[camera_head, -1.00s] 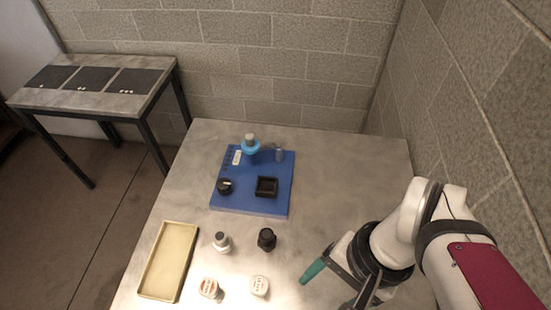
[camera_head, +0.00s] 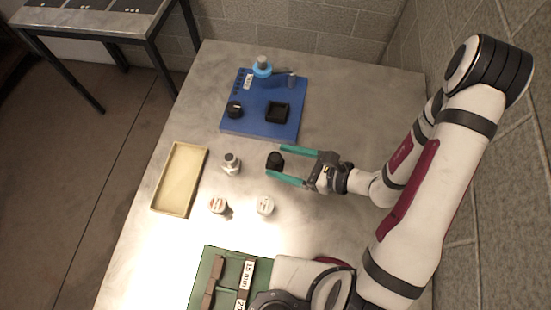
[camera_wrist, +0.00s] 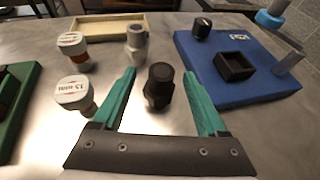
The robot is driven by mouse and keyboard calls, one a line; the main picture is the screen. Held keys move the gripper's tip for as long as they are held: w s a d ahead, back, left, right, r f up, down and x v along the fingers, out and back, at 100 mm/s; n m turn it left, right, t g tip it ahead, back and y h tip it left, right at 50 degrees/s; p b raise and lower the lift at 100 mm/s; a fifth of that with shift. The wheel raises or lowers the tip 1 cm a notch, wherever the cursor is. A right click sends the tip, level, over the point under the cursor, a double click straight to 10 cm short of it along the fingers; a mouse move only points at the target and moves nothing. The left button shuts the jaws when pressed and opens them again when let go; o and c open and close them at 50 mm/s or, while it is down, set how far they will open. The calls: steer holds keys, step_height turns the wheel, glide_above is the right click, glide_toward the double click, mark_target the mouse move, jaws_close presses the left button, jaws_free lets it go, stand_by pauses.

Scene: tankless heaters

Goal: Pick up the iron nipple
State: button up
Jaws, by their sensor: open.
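A black threaded fitting, which looks like the iron nipple (camera_head: 274,160), stands upright on the grey table. It also shows in the wrist view (camera_wrist: 159,88), with a wider collar low down. My gripper (camera_head: 277,162) is open, with its two green fingers reaching left across the table. In the wrist view, the nipple stands between the spread fingers of my gripper (camera_wrist: 160,76), with a gap on each side. Neither finger appears to touch it. A silvery metal fitting (camera_head: 231,164) stands to the left of it.
Two white-capped fittings (camera_head: 265,206) (camera_head: 218,206) stand nearby. A cream tray (camera_head: 163,190) lies at left. A blue board (camera_head: 255,127) with a black square holder (camera_head: 278,111) is behind. A green rack (camera_head: 211,255) is in front. The table right of the board is clear.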

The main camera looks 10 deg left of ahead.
steer(key=x, duration=0.5)
steer(key=shift+w+a+f, duration=0.15)
steer(key=shift+a+f, duration=0.05)
steer(key=shift+a, duration=0.1)
jaws_close()
